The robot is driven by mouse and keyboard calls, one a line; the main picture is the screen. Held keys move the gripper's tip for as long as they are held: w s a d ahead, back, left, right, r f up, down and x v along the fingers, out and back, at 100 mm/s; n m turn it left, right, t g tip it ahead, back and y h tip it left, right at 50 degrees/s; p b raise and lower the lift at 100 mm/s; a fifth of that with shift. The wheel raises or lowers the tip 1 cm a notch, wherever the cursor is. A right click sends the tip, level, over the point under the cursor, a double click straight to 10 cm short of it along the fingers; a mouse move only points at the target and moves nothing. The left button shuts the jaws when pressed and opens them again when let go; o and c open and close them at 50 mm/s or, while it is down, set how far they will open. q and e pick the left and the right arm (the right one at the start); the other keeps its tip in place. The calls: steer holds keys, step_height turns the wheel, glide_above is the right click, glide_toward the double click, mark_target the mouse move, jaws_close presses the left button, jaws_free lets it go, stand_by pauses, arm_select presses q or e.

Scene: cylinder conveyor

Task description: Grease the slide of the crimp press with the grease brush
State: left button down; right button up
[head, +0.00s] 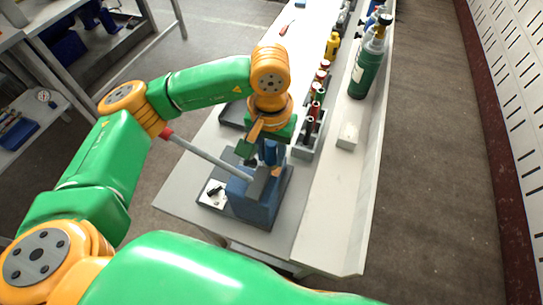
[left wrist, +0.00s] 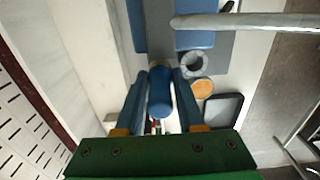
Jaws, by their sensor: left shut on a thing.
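The crimp press (head: 257,203) is a blue block at the near end of the bench, with a long grey lever (head: 205,153) ending in a red grip. In the left wrist view its blue body (left wrist: 195,39) lies at the top, beside a grey strip that may be the slide. My left gripper (head: 270,158) points down just above and behind the press. It is shut on a blue cylindrical handle (left wrist: 160,96), which looks like the grease brush. Its bristle end is hidden, so I cannot tell whether it touches the press. My right gripper is out of view.
A grey rack (head: 305,150) with several dark and coloured tools stands right of my left gripper. A white box (head: 347,136) and a green gas cylinder (head: 367,68) stand farther right. A round orange-tan disc (left wrist: 203,89) and a dark tray (left wrist: 223,108) are near the press.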

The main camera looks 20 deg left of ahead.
arm_select(q)
steer(key=r+p, duration=0.1)
steer(key=p, duration=0.6)
steer(key=shift+d+r, duration=0.1)
step_height(320, 180, down, 9)
steer(key=b, duration=0.4)
steer(key=shift+s+b, duration=0.15)
steer(key=shift+b, duration=0.2)
steer(key=shift+f+b, duration=0.65)
steer(key=shift+b, duration=0.15)
stand_by(0.4)
